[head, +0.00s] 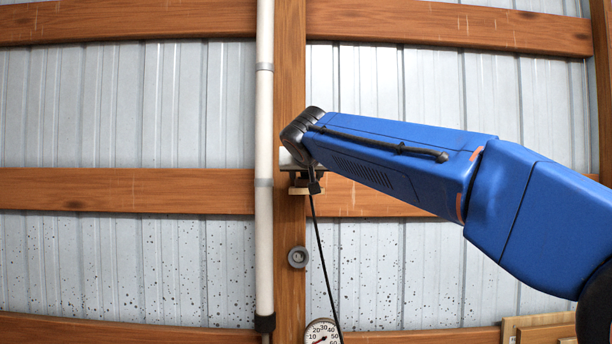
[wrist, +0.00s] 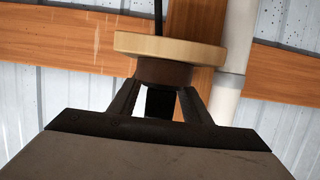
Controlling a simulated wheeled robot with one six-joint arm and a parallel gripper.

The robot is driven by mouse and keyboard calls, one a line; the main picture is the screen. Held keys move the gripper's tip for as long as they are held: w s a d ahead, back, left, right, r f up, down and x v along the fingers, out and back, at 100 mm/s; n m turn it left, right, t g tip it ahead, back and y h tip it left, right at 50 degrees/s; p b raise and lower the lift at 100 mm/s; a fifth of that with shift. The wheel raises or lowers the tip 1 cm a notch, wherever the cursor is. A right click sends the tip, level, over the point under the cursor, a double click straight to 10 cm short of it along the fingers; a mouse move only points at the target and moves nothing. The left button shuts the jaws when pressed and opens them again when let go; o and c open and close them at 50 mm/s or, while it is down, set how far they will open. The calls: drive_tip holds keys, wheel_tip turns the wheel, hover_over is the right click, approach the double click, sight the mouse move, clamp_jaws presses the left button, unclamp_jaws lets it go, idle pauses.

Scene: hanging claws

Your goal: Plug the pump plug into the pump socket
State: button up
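In the head view my gripper (head: 301,160) is at the wooden post, just right of the white pipe and partly hidden by my blue arm. A small black part (head: 314,187), likely the pump plug, shows just below it, with a black cable (head: 323,245) hanging down from it. In the wrist view the two dark fingers (wrist: 162,92) stand apart, with a black block (wrist: 160,104) between them and gaps on both sides. Their tips reach a brown part under a beige disc (wrist: 170,48); contact is unclear. A grey round fitting (head: 298,257), likely the pump socket, is lower on the post.
The white vertical pipe (head: 264,120) runs close left of my gripper. A round gauge (head: 321,333) sits at the bottom of the post. Wooden beams (head: 120,190) cross the corrugated wall. Small wooden pieces (head: 540,328) show at bottom right. The wall left of the pipe is clear.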

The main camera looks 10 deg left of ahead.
drive_tip(key=v, duration=1.7)
drive_tip(key=shift+r, duration=0.25)
drive_tip(key=shift+s, duration=0.15)
drive_tip(key=s+d+f+g+h, duration=0.2)
drive_tip(key=d+f, duration=1)
drive_tip(key=d, duration=0.2)
drive_tip(key=s+d+f+g+h, duration=0.1)
drive_tip(key=d+f+g, duration=0.1)
drive_tip(key=d+f, duration=1.05)
drive_tip(key=s+d+f+m+g, duration=0.1)
drive_tip(key=s+d+f, duration=0.4)
drive_tip(key=s+f, duration=0.3)
drive_tip(key=s+d+f+m+g, duration=0.1)
drive_tip(key=s+d+f, duration=0.5)
drive_tip(key=f, duration=0.6)
drive_tip(key=s+d+f+g, duration=0.3)
drive_tip(key=s+d+f, duration=0.3)
drive_tip(key=s+f, duration=0.4)
drive_tip(key=shift+f+m, duration=0.15)
drive_tip(key=shift+m, duration=0.25)
drive_tip(key=shift+o, duration=0.3)
